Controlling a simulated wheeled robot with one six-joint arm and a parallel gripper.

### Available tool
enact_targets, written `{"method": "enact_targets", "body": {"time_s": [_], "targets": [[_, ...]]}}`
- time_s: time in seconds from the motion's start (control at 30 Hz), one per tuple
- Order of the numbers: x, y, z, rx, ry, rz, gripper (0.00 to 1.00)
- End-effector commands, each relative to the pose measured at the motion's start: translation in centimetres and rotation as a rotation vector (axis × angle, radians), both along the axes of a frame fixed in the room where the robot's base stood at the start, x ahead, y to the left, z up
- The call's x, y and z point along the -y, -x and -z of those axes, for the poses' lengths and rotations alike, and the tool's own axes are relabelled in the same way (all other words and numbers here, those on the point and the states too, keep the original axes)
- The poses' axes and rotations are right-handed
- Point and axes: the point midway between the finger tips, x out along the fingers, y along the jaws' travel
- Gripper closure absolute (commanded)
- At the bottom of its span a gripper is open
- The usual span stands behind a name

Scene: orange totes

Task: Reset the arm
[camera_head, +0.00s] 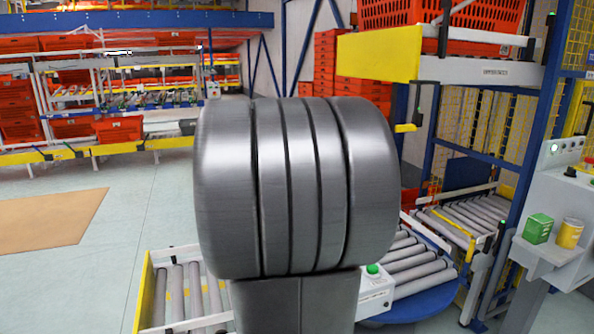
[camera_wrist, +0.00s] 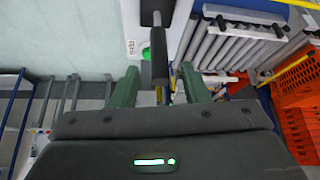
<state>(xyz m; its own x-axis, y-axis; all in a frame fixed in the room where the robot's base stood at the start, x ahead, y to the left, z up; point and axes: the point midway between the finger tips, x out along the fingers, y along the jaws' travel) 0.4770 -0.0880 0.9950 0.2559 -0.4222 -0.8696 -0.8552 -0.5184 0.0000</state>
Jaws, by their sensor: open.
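My gripper (camera_wrist: 160,88) shows in the wrist view, with two dark green fingers spread apart. A dark rod (camera_wrist: 159,62) shows in the picture between the fingers; I cannot tell how far beyond them it is. I see nothing held. In the head view, a large grey metal part of my own arm fills the middle and hides what is behind it. The gripper does not show there.
Roller conveyors (camera_head: 185,295) stand at the lower left and right (camera_head: 413,262) around my arm. A green-button box (camera_head: 374,290) is close by. A shelf holds a green box (camera_head: 538,229) and a yellow can (camera_head: 569,233). Orange totes (camera_head: 119,130) fill racks behind. Left floor is open.

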Motion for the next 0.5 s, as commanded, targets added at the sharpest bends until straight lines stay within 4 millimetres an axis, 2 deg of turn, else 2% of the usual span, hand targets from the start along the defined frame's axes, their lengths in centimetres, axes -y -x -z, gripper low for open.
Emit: {"method": "enact_targets", "body": {"time_s": [0.1,0.23,0.37,0.5], "targets": [[1.0,-0.5,2.2,-0.004,0.0,0.003,0.59],[1.8,-1.0,3.8,-0.004,-0.001,0.003,0.59],[2.3,-1.3,4.8,-0.002,-0.001,0.002,0.59],[2.3,-1.3,4.5,-0.005,-0.012,0.0,0.59]]}}
